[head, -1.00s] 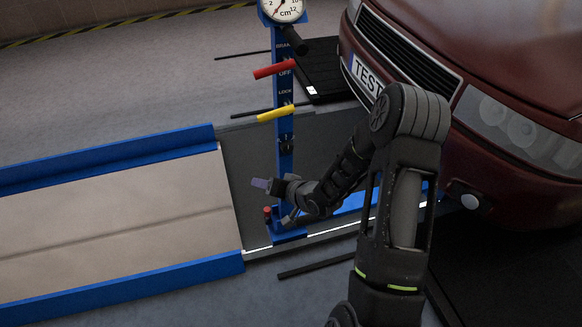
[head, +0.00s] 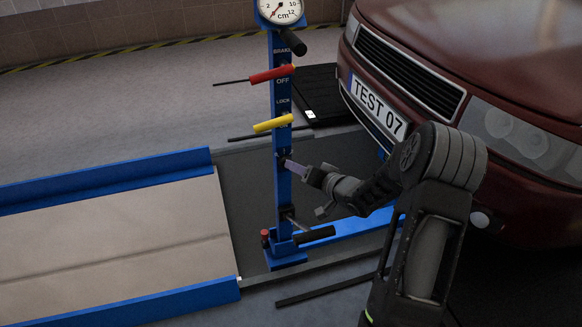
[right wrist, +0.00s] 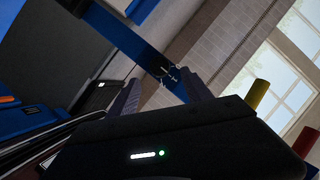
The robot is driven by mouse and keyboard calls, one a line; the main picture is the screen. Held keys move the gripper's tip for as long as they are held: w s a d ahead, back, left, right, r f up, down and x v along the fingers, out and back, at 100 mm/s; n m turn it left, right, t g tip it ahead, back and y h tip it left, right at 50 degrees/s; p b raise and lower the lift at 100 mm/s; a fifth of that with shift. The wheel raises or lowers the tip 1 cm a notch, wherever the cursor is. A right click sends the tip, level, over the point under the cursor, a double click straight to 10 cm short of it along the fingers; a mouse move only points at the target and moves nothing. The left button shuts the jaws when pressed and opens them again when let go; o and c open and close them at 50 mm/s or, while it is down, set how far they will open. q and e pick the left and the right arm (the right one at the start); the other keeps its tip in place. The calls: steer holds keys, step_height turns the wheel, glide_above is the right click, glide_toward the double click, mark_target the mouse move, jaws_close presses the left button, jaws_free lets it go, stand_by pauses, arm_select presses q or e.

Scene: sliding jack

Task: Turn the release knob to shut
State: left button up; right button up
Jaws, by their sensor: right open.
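The blue jack post (head: 283,195) stands upright, left of the red car. A small dark cross-shaped knob (head: 283,157) sits on the post below the yellow lever. It also shows in the right wrist view (right wrist: 168,75), between and beyond the fingers. A small red-topped knob (head: 265,235) sits at the post's foot; no label shows which one is the release knob. My right gripper (head: 297,168) is open, just right of the post near the cross-shaped knob. Its two fingers show apart in the right wrist view (right wrist: 160,92), with nothing between them. My left gripper is out of view.
A red lever (head: 271,75) and a yellow lever (head: 273,123) stick out from the post under the dial gauge (head: 281,9). A black handle (head: 315,234) projects low on the post. The red car (head: 520,65) stands close on the right. Blue-railed ramp (head: 110,306) lies left.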

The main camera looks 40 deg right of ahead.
steer(key=b+x, duration=0.1)
steer(key=x, duration=0.4)
steer(key=shift+w+f, duration=0.1)
steer(key=shift+w, duration=0.15)
steer(key=shift+c, duration=0.6)
jaws_close()
